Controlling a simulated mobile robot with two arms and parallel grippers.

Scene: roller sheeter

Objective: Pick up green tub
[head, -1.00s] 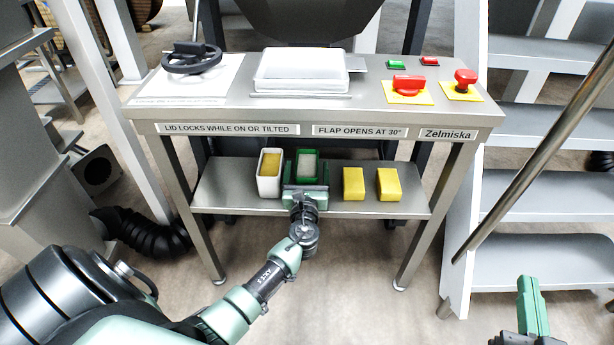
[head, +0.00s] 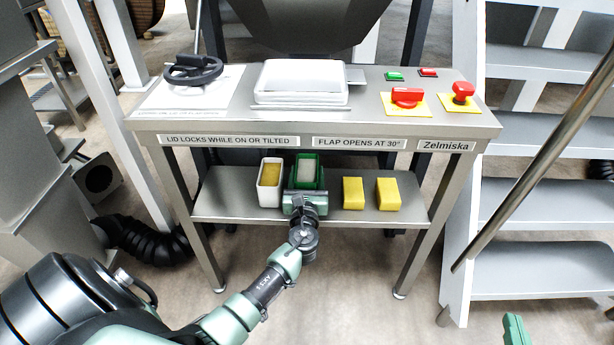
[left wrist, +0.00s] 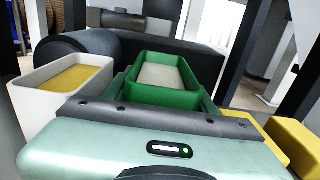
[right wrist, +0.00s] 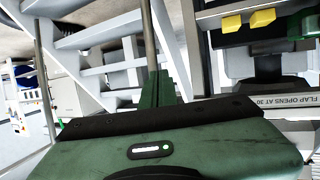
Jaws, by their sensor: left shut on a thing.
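The green tub (head: 307,172), with pale contents, is at the lower shelf, just right of the white tub. It also shows in the left wrist view (left wrist: 166,94), upright. My left gripper (head: 305,190) reaches in from the front and is shut on the green tub, one finger at each side. The tub seems slightly above the shelf, but its underside is hidden by the gripper. My right gripper (right wrist: 162,88) is away from the shelf, at the lower right of the head view; its fingers look closed together and hold nothing.
A white tub (head: 270,182) with yellow contents stands close on the left. Two yellow blocks (head: 353,193) (head: 388,193) lie to the right on the lower shelf (head: 235,205). The machine's table top (head: 360,112) overhangs the shelf. Grey steps (head: 540,205) stand at right.

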